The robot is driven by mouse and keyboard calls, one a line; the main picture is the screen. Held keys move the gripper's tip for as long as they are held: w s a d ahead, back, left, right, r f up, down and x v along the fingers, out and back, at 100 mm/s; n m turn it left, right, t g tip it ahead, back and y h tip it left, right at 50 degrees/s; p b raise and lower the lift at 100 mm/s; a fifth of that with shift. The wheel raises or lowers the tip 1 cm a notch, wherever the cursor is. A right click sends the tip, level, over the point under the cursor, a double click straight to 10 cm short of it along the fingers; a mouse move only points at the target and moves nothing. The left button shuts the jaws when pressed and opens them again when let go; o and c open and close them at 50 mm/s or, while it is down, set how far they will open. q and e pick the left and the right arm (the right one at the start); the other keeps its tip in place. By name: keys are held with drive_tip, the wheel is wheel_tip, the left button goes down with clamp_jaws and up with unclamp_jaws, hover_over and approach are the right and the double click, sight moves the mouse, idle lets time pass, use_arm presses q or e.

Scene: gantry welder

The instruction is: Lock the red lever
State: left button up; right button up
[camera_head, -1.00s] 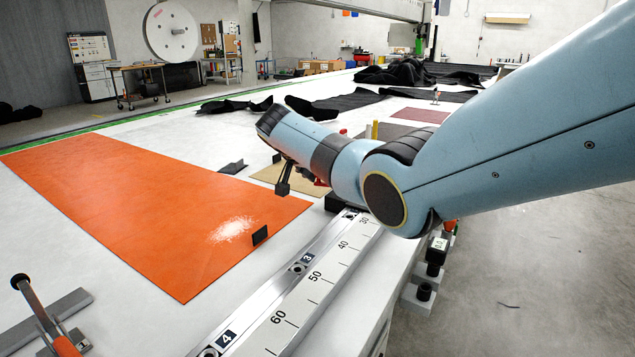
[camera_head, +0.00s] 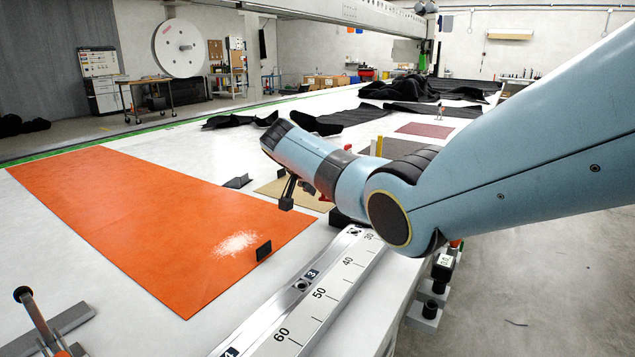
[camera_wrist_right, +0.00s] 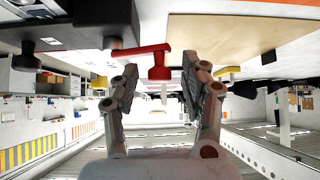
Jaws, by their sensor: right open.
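The red lever (camera_wrist_right: 140,51) shows in the right wrist view, where the scene appears upside down. My right gripper (camera_wrist_right: 160,80) is open, with one finger on each side of the knob in the picture and a gap to both. I cannot tell whether the knob is at fingertip depth. In the head view my right arm comes from the right and hides most of the gripper; a small red part (camera_head: 324,198) shows below the wrist. My left gripper is not in view.
A black-knobbed clamp (camera_wrist_right: 26,62) stands left of the lever in the wrist view. An orange sheet (camera_head: 150,215) covers the table's left part. A numbered metal rail (camera_head: 300,285) runs along the table edge. Another clamp handle (camera_head: 35,312) stands at lower left.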

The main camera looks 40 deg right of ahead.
drive_tip(key=v, duration=1.1)
drive_tip(key=shift+a+r, duration=0.25)
drive_tip(key=shift+s, duration=0.1)
